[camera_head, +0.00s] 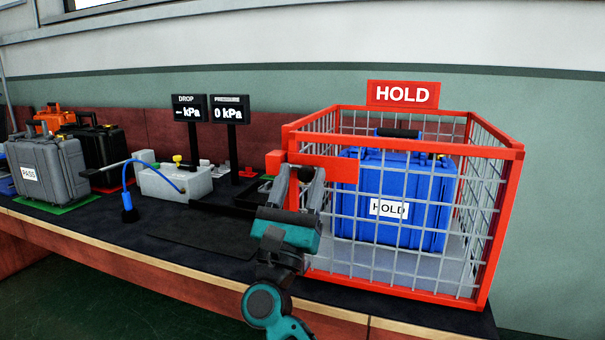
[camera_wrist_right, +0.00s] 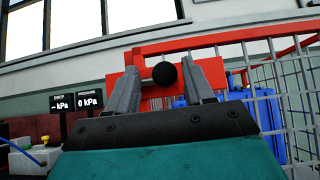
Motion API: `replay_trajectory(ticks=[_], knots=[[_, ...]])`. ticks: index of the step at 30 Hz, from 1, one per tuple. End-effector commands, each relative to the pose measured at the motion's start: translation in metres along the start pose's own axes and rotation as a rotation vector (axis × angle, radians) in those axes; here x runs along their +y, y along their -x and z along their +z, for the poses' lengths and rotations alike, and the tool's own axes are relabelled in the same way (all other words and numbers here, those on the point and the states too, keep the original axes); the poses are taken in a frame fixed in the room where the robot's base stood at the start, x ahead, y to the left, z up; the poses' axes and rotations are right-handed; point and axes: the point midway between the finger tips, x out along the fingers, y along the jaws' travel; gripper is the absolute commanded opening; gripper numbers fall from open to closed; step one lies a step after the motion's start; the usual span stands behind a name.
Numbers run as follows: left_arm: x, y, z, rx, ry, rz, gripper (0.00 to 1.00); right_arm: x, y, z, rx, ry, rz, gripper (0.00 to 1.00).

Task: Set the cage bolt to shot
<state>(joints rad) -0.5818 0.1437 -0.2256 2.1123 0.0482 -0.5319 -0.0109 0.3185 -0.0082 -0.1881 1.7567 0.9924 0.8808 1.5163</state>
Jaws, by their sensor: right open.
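The red wire cage (camera_head: 505,200) stands at the right end of the bench under a red HOLD sign (camera_head: 403,94). A blue case (camera_head: 395,185) with a HOLD label is inside it. The cage bolt (camera_head: 335,167) is a red bar across the upper front left corner, with a black knob (camera_wrist_right: 165,74). My right gripper (camera_head: 305,178) is open at the knob, one finger on each side of it; gaps show in the right wrist view. How far the bolt is slid is hard to tell. My left gripper is not in view.
A grey PASS case (camera_head: 50,170), orange case (camera_head: 54,117) and black case (camera_head: 103,150) stand at the left. A grey test box (camera_head: 172,182) with a blue hose and two kPa displays (camera_head: 230,110) stand mid-bench. The dark mat (camera_head: 185,228) in front is clear.

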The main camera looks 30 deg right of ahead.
Motion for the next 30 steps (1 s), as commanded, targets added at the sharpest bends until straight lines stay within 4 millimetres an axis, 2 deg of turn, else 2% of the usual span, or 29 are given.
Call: replay_trajectory(ticks=[1, 9, 15, 20, 30], knots=[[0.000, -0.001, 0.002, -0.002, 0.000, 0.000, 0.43, 0.000, 0.012, -0.002, 0.004, 0.001, 0.002, 0.52], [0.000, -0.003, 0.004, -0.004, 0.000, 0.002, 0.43, 0.001, 0.072, -0.001, 0.003, 0.001, 0.003, 0.52], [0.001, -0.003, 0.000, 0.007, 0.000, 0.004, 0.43, 0.001, 0.101, 0.000, 0.002, -0.001, 0.002, 0.52], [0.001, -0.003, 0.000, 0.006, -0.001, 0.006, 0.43, 0.001, 0.109, 0.000, 0.000, -0.001, 0.001, 0.52], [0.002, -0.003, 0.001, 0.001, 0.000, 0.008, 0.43, 0.001, 0.109, 0.000, 0.000, -0.001, 0.001, 0.52]])
